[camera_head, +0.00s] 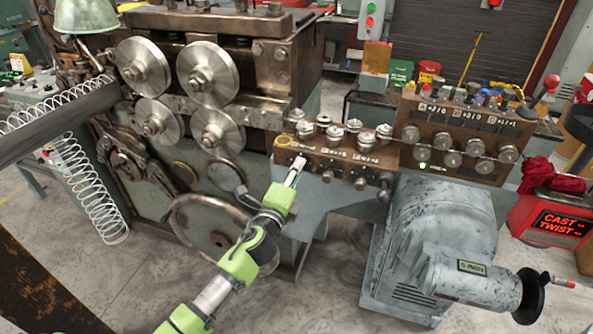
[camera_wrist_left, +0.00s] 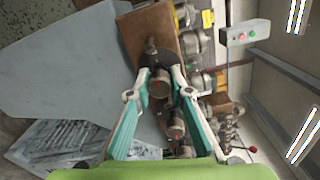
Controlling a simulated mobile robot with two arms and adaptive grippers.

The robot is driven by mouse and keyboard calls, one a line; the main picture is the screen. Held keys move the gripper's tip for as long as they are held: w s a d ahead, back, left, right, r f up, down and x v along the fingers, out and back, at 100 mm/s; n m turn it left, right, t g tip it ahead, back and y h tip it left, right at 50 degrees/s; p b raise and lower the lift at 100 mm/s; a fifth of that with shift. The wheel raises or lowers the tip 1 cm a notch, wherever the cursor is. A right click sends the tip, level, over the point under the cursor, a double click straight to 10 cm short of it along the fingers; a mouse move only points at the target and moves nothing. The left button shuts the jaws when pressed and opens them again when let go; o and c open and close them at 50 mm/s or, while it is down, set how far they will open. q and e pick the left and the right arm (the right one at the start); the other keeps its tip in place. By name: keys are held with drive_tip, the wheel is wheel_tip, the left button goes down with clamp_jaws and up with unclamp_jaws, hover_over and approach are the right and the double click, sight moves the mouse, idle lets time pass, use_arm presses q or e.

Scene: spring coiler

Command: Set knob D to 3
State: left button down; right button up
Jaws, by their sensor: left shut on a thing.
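The brown control panel (camera_head: 335,156) in the head view carries a row of dark knobs along its front face, with small markings above them that are too small to read. My left gripper (camera_head: 297,164) is at the left end of this row. In the left wrist view, its fingers (camera_wrist_left: 159,78) are shut on a round knob (camera_wrist_left: 158,86), one finger on either side. Which letter this knob has and what it points at cannot be told. Two other knobs show in the head view, one in the middle (camera_head: 327,176) and one farther right (camera_head: 360,183). My right gripper is not in view.
A second brown panel (camera_head: 465,125) with metal rollers stands behind to the right. A grey motor (camera_head: 440,245) stands right of the knob row. A large handwheel (camera_head: 178,222) is left of my arm. A red display (camera_head: 555,222) reads CAST and TWIST.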

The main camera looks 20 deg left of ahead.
use_arm(q)
drive_tip(key=c, duration=2.1)
unclamp_jaws()
drive_tip(key=s, duration=1.2)
drive_tip(key=shift+a, duration=0.2)
drive_tip(key=s+a+f+n+g, duration=0.1)
drive_tip(key=s+f+n+g, duration=0.25)
drive_tip(key=f, duration=0.95)
drive_tip(key=s+a+f+n+g, duration=0.15)
drive_tip(key=s+f, duration=0.35)
drive_tip(key=f, duration=0.7)
drive_tip(key=s+a+f+n+g, duration=0.1)
drive_tip(key=s+f+n+g, duration=0.3)
drive_tip(key=f, duration=0.9)
drive_tip(key=s+f+n+g, duration=0.2)
drive_tip(key=s+f, duration=0.4)
drive_tip(key=s, duration=0.6)
drive_tip(key=s+f+n+g, duration=0.3)
drive_tip(key=s+f, duration=0.4)
drive_tip(key=s, duration=0.5)
drive_tip(key=s+f+n+g, duration=0.3)
drive_tip(key=s+f, duration=0.4)
drive_tip(key=s, duration=0.5)
drive_tip(key=shift+f+n+y, duration=0.15)
drive_tip(key=shift+n+y, duration=0.15)
drive_tip(key=shift+n, duration=0.4)
